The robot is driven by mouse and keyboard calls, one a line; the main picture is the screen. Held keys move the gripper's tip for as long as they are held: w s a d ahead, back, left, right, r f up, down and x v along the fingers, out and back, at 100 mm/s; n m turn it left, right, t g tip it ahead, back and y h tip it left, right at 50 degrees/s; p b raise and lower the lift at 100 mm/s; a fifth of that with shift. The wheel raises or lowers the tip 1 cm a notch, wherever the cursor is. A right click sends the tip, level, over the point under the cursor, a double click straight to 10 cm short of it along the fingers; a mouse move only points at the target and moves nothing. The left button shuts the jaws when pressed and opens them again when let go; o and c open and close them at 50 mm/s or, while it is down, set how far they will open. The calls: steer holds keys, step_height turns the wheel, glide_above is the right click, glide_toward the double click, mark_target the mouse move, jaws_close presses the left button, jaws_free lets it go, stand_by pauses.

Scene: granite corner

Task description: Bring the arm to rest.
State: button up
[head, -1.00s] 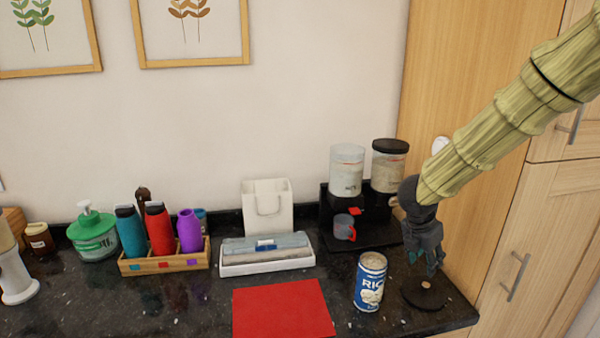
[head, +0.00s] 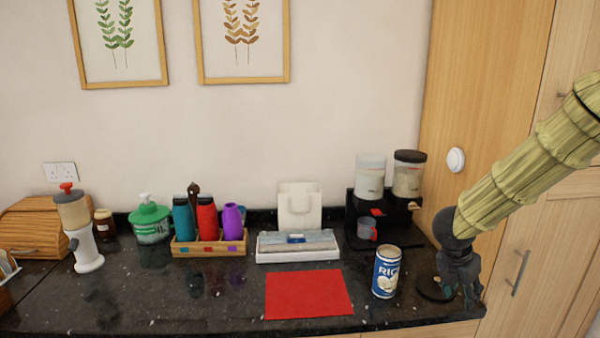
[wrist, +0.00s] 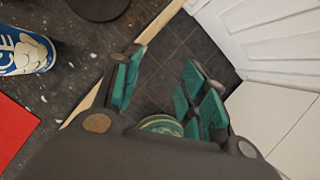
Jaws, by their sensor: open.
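My gripper (head: 462,287) hangs at the right end of the dark counter (head: 190,305), fingers pointing down. In the wrist view my gripper (wrist: 165,78) has its teal-padded fingers apart with nothing between them. Counter edge and grey floor tiles show beneath it there. In the head view it partly covers a dark round disc (head: 428,290) on the counter. A blue and white rice can (head: 386,272) stands upright to its left, apart from it. The can also shows at the left of the wrist view (wrist: 22,52).
A red mat (head: 308,293) lies left of the can. A black stand (head: 376,238) with two jars and a grey mug (head: 367,229) is behind. A bottle rack (head: 210,247) and white tray (head: 297,255) stand further left. A wooden cabinet (head: 470,120) borders the right.

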steer(key=s+a+f+n, duration=0.1)
steer(key=s+f+n, duration=0.3)
steer(key=f+n, duration=0.5)
steer(key=s+a+f+n, duration=0.2)
steer(key=s+f+n, duration=0.2)
steer(key=f+n, duration=0.5)
steer(key=s+a+f+n, duration=0.1)
steer(key=s+f+n, duration=0.4)
steer(key=f+n, duration=0.4)
steer(key=s+a+f+n+y, duration=0.1)
steer(key=s+a+f+n, duration=0.3)
steer(key=s+n, duration=0.2)
steer(key=s+a+f+n+g+y, duration=0.1)
steer(key=s+a+f+n+y, duration=0.1)
steer(key=s+a+f+n, duration=0.2)
steer(key=s+a+f+n+g+y, duration=0.1)
steer(key=s+a+f+n, duration=0.3)
steer(key=s+n, duration=0.6)
steer(key=s, duration=0.3)
steer(key=shift+s+f, duration=0.15)
steer(key=shift+f, duration=0.1)
